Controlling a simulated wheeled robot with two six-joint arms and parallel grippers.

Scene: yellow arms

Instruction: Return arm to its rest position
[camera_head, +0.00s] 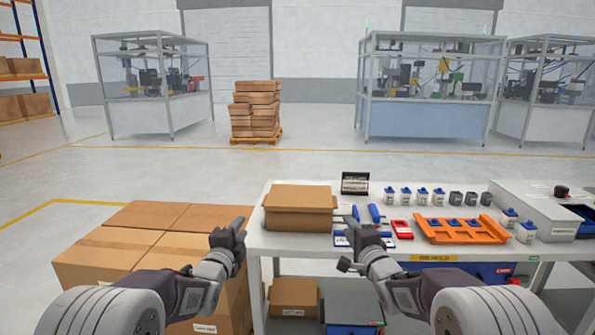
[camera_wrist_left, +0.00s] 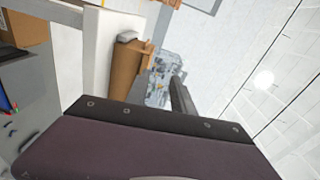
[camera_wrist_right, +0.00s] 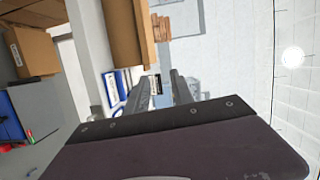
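My left gripper (camera_head: 240,230) is dark grey and hangs in the air over the gap between the stacked boxes and the table's left edge. One finger (camera_wrist_left: 181,98) shows clearly in the left wrist view, off to the side; the other is hard to make out. It looks open and holds nothing visible. My right gripper (camera_head: 352,228) is raised at the table's front edge, in front of the blue-handled tools. Its two fingers (camera_wrist_right: 160,90) stand apart in the right wrist view, with nothing between them.
The table (camera_head: 275,241) carries a cardboard box (camera_head: 298,208), blue-handled tools (camera_head: 375,213), a red item (camera_head: 401,229), an orange rack (camera_head: 460,232) and several small bottles. Large cardboard boxes (camera_head: 130,240) stand left of the table.

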